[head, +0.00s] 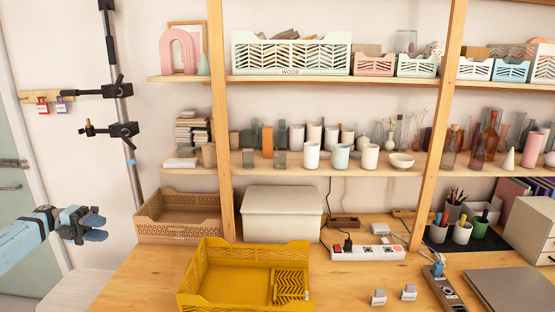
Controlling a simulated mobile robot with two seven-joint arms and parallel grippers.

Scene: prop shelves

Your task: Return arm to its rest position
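My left arm (27,239) comes in from the left edge, blue and black. Its gripper (97,226) hangs in free air left of the wooden bin on the desk, in front of the pale wall. Nothing shows in its blue fingers. They are small and seen at an angle, so I cannot tell whether they are open or shut. My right arm and gripper are not in view.
A yellow crate (190,299) stands on the wooden desk (130,282), right of my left gripper. A wooden bin (178,230) and white box (282,228) stand behind it. A black-and-grey pole (130,172) rises behind the gripper. Shelves of vases (341,157) are above.

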